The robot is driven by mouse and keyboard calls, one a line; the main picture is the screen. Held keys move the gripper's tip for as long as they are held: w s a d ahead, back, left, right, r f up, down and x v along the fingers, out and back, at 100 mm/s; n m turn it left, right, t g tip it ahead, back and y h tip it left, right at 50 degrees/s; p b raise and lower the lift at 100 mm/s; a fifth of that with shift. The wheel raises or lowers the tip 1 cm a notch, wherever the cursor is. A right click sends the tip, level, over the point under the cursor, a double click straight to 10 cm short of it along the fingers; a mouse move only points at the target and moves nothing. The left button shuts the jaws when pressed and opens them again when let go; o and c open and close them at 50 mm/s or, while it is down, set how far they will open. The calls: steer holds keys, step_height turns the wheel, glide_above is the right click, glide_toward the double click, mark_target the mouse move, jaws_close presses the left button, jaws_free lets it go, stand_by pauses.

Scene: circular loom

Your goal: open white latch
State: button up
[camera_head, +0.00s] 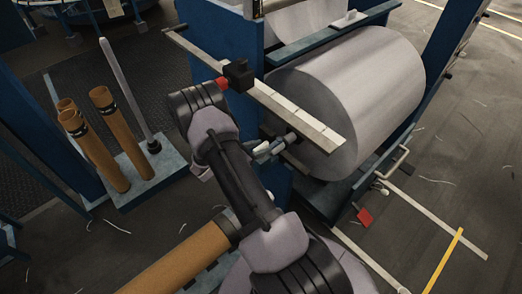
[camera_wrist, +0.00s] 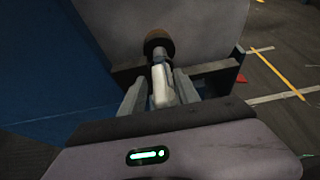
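The white latch (camera_wrist: 161,86) is a short pale handle that runs toward me from a round brown-and-dark pivot (camera_wrist: 158,42) at the roll's end. In the head view the latch (camera_head: 277,146) is small and partly covered by my gripper. My gripper (camera_wrist: 160,92) is at the latch, with one grey finger on each side of it. The fingers stand apart with the latch between them. Whether either finger touches it is too small to tell. In the head view my gripper (camera_head: 266,150) is beside the blue frame, below the pale bar.
A large white roll (camera_head: 360,90) lies in a blue frame (camera_head: 224,45). A long pale bar (camera_head: 290,108) with a black block (camera_head: 238,74) crosses above my gripper. Brown tubes (camera_head: 98,140) stand on a pallet at left. Open floor lies at right.

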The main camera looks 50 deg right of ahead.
steer(key=shift+d, duration=0.2)
jaws_close()
stand_by(1.3)
